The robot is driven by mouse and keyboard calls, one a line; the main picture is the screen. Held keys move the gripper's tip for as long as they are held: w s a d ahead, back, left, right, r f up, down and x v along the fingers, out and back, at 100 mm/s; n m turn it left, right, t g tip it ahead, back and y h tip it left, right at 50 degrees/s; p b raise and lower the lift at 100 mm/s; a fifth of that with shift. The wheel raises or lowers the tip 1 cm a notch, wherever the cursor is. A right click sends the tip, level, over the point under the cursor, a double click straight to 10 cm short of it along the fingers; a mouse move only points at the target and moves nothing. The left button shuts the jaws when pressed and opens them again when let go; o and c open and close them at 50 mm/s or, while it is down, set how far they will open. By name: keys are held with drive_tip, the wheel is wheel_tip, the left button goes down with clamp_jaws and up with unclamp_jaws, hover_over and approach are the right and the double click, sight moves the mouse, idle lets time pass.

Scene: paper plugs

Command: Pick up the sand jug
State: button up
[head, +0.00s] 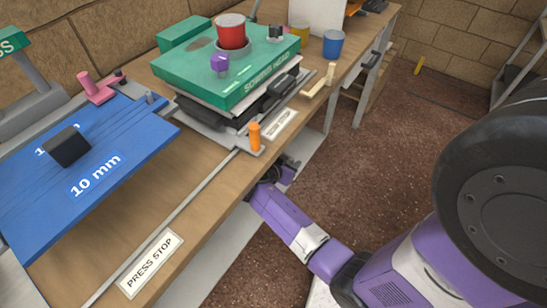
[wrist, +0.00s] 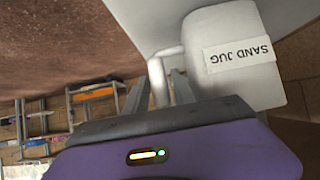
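The sand jug (wrist: 235,60) is white, with a label reading SAND JUG upside down in the wrist view. Its white handle (wrist: 157,80) sticks out on the left side. My gripper (wrist: 159,88) is at the jug, with its two grey fingers on either side of the handle. Gaps seem to show beside the handle, so the fingers look open around it. In the head view my gripper (head: 280,170) is partly hidden below the table edge. The jug cannot be made out there.
The wooden table (head: 200,190) overhangs my gripper. On it are a blue board (head: 120,150), a green block (head: 245,75) with a red cup (head: 232,32), and an orange peg (head: 255,136). A pale surface (head: 235,235) lies below the table edge. The brown floor (head: 370,130) to the right is clear.

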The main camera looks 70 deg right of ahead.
drive_tip(key=shift+c, duration=0.2)
clamp_jaws()
